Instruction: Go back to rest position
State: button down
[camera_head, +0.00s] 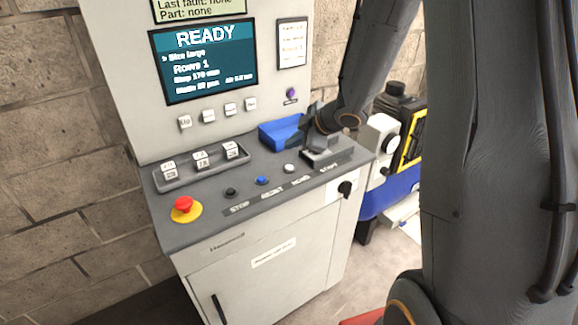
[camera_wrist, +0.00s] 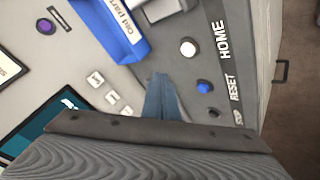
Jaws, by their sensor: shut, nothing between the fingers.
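My gripper (camera_head: 311,143) is over the right part of the control console (camera_head: 215,204), at the end of my dark arm reaching down from the upper right. In the wrist view its narrow fingers (camera_wrist: 160,96) are together with nothing between them. They point at the panel between the blue tray and the row of buttons. Whether the fingertips touch the panel I cannot tell.
The blue tray (camera_head: 282,132) sits beside my gripper. The console has a red emergency button (camera_head: 183,204), a blue RESET button (camera_head: 262,181), a white HOME button (camera_head: 289,168) and a READY screen (camera_head: 204,60). A brick wall (camera_head: 60,150) stands at left.

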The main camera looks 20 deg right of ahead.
jog(key=shift+d, duration=0.1)
jog(key=s+d+f+m+g+h+b, duration=0.25)
jog(key=s+d+m+h+b, duration=0.2)
jog(key=s+m, duration=0.5)
jog(key=s+a+f+m+g+b, duration=0.1)
jog(key=s+a+m+g, duration=0.1)
jog(key=s, duration=0.5)
jog(key=s+a+f+m+g, duration=0.2)
jog(key=s+a+m, duration=0.1)
jog(key=s, duration=0.4)
jog(key=shift+s+a+b, duration=0.3)
jog(key=shift+b, duration=0.05)
